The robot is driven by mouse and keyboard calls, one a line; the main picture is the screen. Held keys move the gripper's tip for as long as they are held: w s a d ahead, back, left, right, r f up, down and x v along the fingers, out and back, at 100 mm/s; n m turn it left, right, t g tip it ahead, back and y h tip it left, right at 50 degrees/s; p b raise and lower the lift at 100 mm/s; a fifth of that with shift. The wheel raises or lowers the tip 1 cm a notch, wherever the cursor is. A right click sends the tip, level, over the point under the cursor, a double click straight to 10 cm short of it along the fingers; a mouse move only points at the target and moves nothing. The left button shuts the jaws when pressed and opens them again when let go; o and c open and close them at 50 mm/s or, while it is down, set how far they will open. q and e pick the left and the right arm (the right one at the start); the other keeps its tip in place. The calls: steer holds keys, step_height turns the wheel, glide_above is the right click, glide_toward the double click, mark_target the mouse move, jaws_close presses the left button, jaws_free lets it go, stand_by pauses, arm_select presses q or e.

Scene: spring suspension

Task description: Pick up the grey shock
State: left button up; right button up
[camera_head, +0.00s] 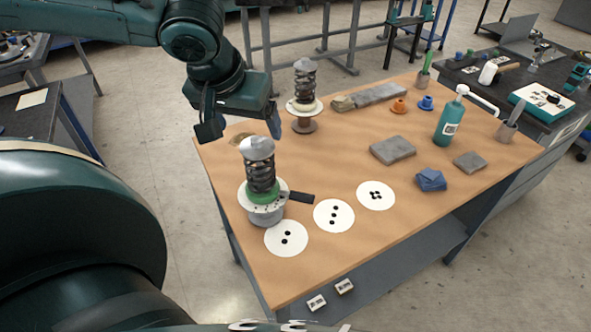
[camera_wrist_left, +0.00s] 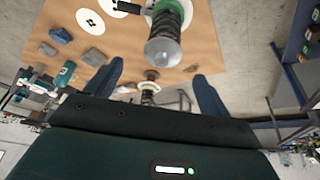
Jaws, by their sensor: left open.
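The nearer shock (camera_head: 261,178) stands upright at the table's left side, with a pale grey cap, dark coil, green ring and grey base. In the left wrist view the shock (camera_wrist_left: 164,42) is at top centre, cap toward the camera. My right gripper is not in view.
The wooden table (camera_head: 345,150) holds three white discs with black dots (camera_head: 333,215), a dark flat piece (camera_head: 301,197) beside the nearer shock, grey blocks (camera_head: 393,150), a blue cloth (camera_head: 431,180) and a teal bottle (camera_head: 450,120). The table's middle is largely clear.

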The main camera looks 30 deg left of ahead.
mark_target(258, 147)
arm_select(q)
steer(key=b+x, duration=0.1)
steer(key=x, duration=0.6)
steer(key=shift+w, duration=0.1)
steer(key=x, duration=0.5)
steer(key=shift+a+f, duration=0.15)
steer(key=shift+a, duration=0.25)
steer(key=shift+c, duration=0.4)
jaws_close()
